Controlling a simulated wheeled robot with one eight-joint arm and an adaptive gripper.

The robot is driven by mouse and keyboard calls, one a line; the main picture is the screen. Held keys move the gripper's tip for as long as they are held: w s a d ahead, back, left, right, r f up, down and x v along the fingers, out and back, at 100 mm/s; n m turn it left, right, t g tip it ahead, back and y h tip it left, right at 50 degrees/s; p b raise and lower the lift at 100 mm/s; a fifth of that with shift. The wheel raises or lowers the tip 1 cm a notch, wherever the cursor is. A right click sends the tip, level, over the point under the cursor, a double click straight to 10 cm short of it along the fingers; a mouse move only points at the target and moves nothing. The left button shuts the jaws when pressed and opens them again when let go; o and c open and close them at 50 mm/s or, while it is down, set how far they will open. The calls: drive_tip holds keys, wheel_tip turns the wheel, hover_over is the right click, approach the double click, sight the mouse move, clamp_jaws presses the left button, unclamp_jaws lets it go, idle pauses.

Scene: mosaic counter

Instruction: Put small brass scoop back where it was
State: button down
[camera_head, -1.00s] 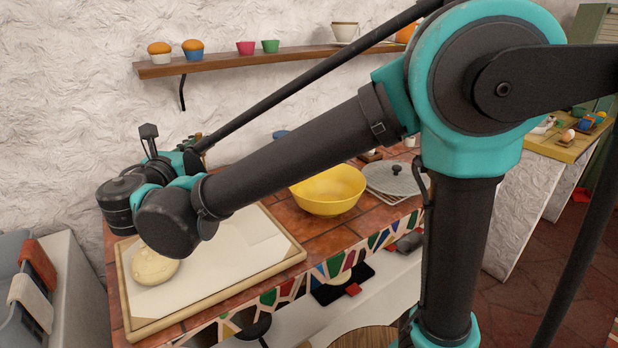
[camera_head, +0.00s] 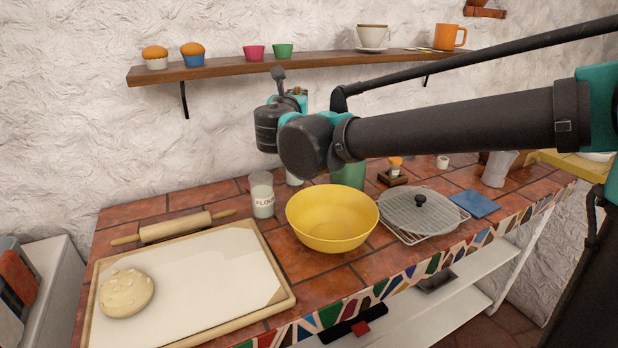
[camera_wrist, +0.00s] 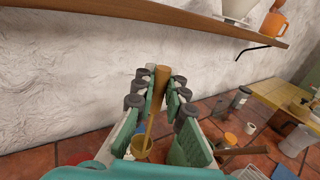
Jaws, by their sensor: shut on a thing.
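My gripper (camera_wrist: 157,85) is shut on the small brass scoop (camera_wrist: 150,127) in the wrist view. The scoop's long handle runs between the fingers, and its small round bowl (camera_wrist: 141,147) lies at the near end, close to the palm. In the head view my wrist is raised in front of the white wall, above the back of the counter and below the shelf.
The tiled counter holds a flour jar (camera_head: 262,195), green canister (camera_head: 349,174), yellow bowl (camera_head: 333,232), round lid on a rack (camera_head: 419,212), blue cloth (camera_head: 474,204), rolling pin (camera_head: 175,227) and a board (camera_head: 273,314) with dough (camera_head: 126,293). The wall shelf (camera_head: 230,69) holds several cups and muffins.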

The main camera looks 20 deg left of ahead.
wheel_tip(320, 180, down, 18)
idle(0.5)
drive_tip(key=shift+f, duration=0.15)
drive_tip(key=c, duration=1.6)
unclamp_jaws()
drive_tip(key=v, duration=1.2)
